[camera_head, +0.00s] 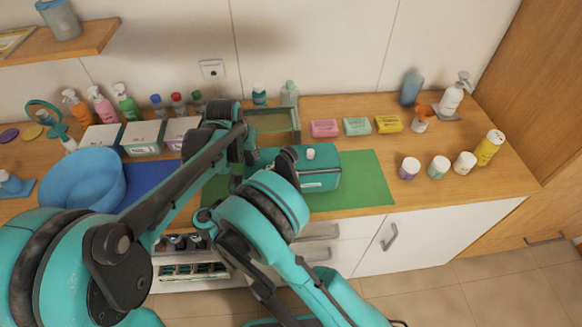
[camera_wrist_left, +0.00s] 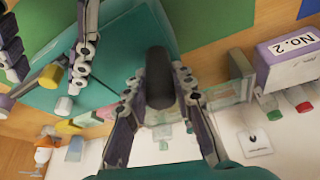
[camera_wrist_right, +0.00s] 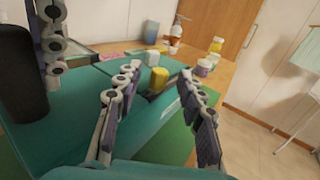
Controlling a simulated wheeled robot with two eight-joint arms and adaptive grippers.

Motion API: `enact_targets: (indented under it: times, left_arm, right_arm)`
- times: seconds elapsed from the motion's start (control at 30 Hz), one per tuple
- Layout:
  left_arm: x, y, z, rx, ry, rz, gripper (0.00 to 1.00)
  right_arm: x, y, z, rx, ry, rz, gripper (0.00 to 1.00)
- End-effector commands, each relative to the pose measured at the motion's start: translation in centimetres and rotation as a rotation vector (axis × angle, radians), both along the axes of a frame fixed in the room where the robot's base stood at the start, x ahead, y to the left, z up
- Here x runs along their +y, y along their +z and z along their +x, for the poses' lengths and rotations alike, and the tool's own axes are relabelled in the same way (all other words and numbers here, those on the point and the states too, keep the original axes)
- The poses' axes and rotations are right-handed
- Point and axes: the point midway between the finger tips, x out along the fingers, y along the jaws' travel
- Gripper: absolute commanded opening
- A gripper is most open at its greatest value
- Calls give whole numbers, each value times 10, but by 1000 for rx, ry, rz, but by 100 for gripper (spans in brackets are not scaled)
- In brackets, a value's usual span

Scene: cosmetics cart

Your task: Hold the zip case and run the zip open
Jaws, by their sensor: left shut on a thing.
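The teal zip case (camera_head: 322,181) lies on the green mat, partly hidden by my arms. A dark rounded grip (camera_wrist_left: 160,72) stands at one end of it. My left gripper (camera_wrist_left: 157,84) is shut on this grip, with a finger on each side; its tips are largely hidden in the head view. A yellow zip pull (camera_wrist_right: 158,79) sticks up from the case top; it also shows in the left wrist view (camera_wrist_left: 51,75). My right gripper (camera_wrist_right: 158,72) is open, its fingers either side of the pull with gaps visible.
An open-topped greenish box (camera_head: 275,124) stands behind the case. A blue bowl (camera_head: 84,180) and labelled boxes (camera_head: 143,137) are at left. Soap bars (camera_head: 357,126) and several small bottles (camera_head: 438,167) stand at right. The green mat (camera_head: 365,180) is clear right of the case.

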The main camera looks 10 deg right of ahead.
Motion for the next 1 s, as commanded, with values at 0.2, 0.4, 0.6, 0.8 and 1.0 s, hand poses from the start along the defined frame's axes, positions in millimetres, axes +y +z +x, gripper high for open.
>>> enact_targets:
  times: [0.2, 0.4, 0.6, 0.8, 1.0]
  left_arm:
    - [0, 0, 0, 0, 0, 0, 0]
    - [0, 0, 0, 0, 0, 0, 0]
    - [0, 0, 0, 0, 0, 0, 0]
    - [0, 0, 0, 0, 0, 0, 0]
    - [0, 0, 0, 0, 0, 0, 0]
  right_arm:
    - [-21, 0, 14, 1, -1, 1, 39]
    - [-25, 0, 17, 1, 1, 1, 39]
    - [-25, 0, 17, 1, 1, 1, 26]
    - [-24, 0, 17, 1, 1, 1, 0]
    - [-27, 0, 17, 1, 0, 1, 0]
